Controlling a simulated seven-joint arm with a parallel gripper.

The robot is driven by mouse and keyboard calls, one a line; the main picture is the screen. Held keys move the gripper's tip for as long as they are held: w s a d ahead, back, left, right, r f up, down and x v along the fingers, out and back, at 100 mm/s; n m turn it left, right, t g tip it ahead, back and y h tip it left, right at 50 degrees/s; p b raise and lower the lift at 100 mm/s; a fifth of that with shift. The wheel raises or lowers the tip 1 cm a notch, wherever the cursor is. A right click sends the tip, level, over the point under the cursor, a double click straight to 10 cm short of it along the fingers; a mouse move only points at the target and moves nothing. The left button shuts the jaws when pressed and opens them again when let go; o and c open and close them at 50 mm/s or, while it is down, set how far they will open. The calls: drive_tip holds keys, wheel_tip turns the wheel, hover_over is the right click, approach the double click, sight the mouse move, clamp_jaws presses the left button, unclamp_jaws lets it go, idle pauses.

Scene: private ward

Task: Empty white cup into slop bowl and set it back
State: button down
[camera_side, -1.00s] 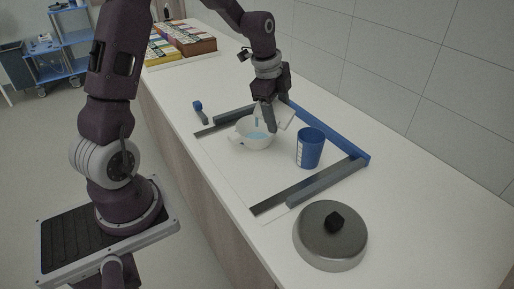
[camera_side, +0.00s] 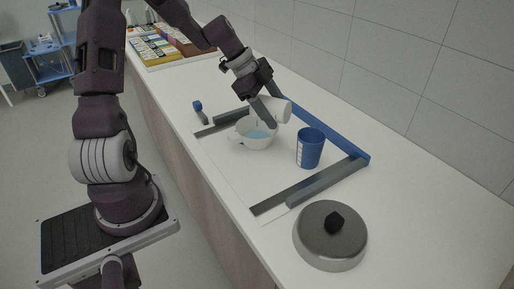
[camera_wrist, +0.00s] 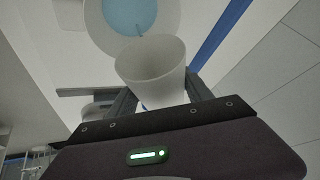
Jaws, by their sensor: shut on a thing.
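My gripper (camera_side: 274,110) is shut on the white cup (camera_side: 285,110), with a finger on each side of it. The cup is tipped on its side above the back right rim of the white slop bowl (camera_side: 255,145). Pale blue liquid lies in the bowl. In the wrist view the cup (camera_wrist: 155,88) hangs between the fingers, its mouth toward the bowl (camera_wrist: 166,40). A thin bluish trickle shows near the cup's mouth there. The inside that shows looks pale, and the cup's bottom is hidden.
A blue cup (camera_side: 310,148) with a white label stands right of the bowl. Blue and grey bars (camera_side: 328,181) frame the work area. A grey lid with a black knob (camera_side: 331,240) lies at the front. Boxes (camera_side: 153,47) stand at the back left.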

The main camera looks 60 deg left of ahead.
sight(264, 97)
drive_tip(key=shift+s+r+h, duration=0.1)
drive_tip(key=shift+s+h, duration=0.05)
drive_tip(key=shift+h, duration=0.15)
drive_tip(key=shift+a+r+t, duration=0.15)
drive_tip(key=shift+a+t, duration=0.05)
drive_tip(key=shift+t, duration=0.2)
drive_tip(key=shift+a+r+h, duration=0.15)
drive_tip(key=shift+r+h, duration=0.05)
drive_tip(key=shift+h, duration=0.4)
drive_tip(key=shift+s+a+r+n+t+h, duration=0.3)
drive_tip(key=shift+a+r+t+h, duration=0.15)
drive_tip(key=shift+t+h, duration=0.45)
drive_tip(key=shift+s+a+r+t+h, duration=0.25)
drive_tip(key=shift+a+t+h, duration=0.3)
drive_tip(key=shift+h, duration=0.45)
